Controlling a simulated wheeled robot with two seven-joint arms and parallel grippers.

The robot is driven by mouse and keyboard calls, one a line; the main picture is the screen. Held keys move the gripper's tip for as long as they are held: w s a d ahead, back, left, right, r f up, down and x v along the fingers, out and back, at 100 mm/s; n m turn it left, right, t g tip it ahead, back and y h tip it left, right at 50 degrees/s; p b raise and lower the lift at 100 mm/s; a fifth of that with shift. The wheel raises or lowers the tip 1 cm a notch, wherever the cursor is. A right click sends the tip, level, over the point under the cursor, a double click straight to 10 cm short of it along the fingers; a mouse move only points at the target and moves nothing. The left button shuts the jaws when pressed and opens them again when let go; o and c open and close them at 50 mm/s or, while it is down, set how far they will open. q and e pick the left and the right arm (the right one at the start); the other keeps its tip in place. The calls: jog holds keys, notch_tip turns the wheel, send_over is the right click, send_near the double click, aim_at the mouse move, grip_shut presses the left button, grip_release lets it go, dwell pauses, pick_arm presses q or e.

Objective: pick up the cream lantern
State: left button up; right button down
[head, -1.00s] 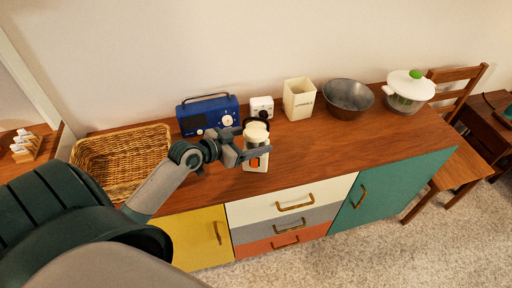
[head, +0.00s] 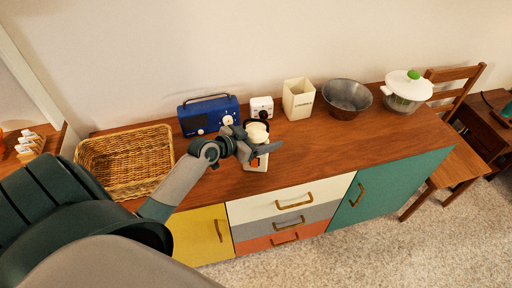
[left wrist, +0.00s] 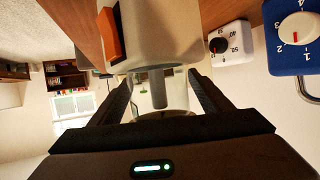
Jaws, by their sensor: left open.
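The cream lantern (head: 257,132) stands upright on the wooden sideboard, in front of the small white timer. In the left wrist view the lantern (left wrist: 165,40) shows a cream body with an orange patch and a clear part below it in the picture. My left gripper (head: 257,147) is at the lantern and hides part of it in the head view. In the left wrist view my left gripper (left wrist: 160,88) is open, with one finger on each side of the lantern's clear part. I cannot tell whether either finger touches it. My right gripper is not in view.
A blue radio (head: 208,115) and the white timer (head: 262,107) stand close behind the lantern. A wicker basket (head: 125,160) is to the left. A cream canister (head: 298,99), a dark metal bowl (head: 346,97) and a white-lidded pot (head: 408,90) stand to the right. The sideboard top (head: 330,140) is clear front right.

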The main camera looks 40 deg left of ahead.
aim_at(265, 128)
pick_arm(q)
jog(key=shift+c, duration=0.5)
jog(key=c, duration=1.3)
jog(key=shift+r, duration=0.1)
jog(key=shift+c, duration=0.3)
jog(key=shift+r, duration=0.1)
jog(key=shift+r+b, duration=0.3)
jog(key=shift+r, duration=0.3)
notch_tip(265, 128, up, 2)
jog(key=shift+r+b, duration=0.15)
jog(key=shift+b, duration=0.25)
jog(key=s+d+r+b, duration=0.2)
jog(key=d+r, duration=0.5)
jog(key=d, duration=0.4)
jog(key=shift+s+r, duration=0.15)
jog(key=shift+s, duration=0.45)
jog(key=shift+d, duration=0.1)
